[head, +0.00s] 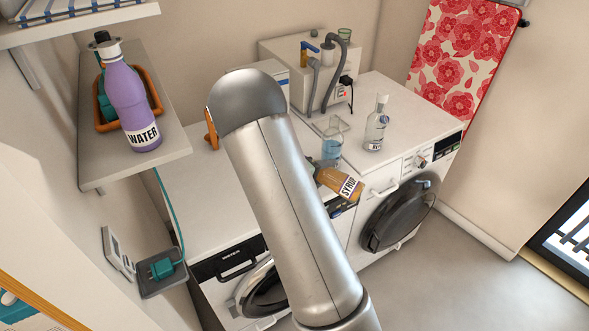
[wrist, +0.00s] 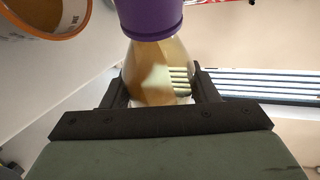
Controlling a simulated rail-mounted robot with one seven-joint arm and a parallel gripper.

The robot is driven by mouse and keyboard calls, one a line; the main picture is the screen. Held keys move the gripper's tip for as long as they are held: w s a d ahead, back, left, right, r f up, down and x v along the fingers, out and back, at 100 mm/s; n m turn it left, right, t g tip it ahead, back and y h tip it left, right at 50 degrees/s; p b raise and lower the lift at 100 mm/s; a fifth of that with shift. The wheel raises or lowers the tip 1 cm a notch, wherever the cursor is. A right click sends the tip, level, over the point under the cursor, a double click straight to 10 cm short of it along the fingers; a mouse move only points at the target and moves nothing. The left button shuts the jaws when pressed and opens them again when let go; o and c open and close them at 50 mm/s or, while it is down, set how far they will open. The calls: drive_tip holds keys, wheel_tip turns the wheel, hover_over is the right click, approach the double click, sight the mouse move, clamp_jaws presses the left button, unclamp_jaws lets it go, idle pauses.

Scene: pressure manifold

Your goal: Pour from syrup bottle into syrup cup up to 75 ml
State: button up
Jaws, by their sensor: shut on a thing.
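The syrup bottle (head: 342,184), amber with a white SYRUP label, is tilted well over in the head view, near the front of the worktop and partly behind my arm. In the wrist view my gripper (wrist: 160,92) is shut on the syrup bottle (wrist: 150,58), with one dark finger on each side of its amber body. A purple part (wrist: 150,18) shows at the bottle's far end. A round orange-rimmed cup (wrist: 85,22) with small markings and a brownish inside is at the upper left of the wrist view. I cannot tell its fill level or whether liquid is flowing.
A beaker of blue liquid (head: 331,145) and a clear bottle (head: 376,128) stand close to the syrup bottle. A grey machine with hoses (head: 300,62) is behind. A purple WATER bottle (head: 132,100) stands on the left shelf (head: 165,160). The worktop's left part is fairly clear.

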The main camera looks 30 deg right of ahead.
drive_tip(key=shift+r+p, duration=0.25)
drive_tip(key=shift+p, duration=0.25)
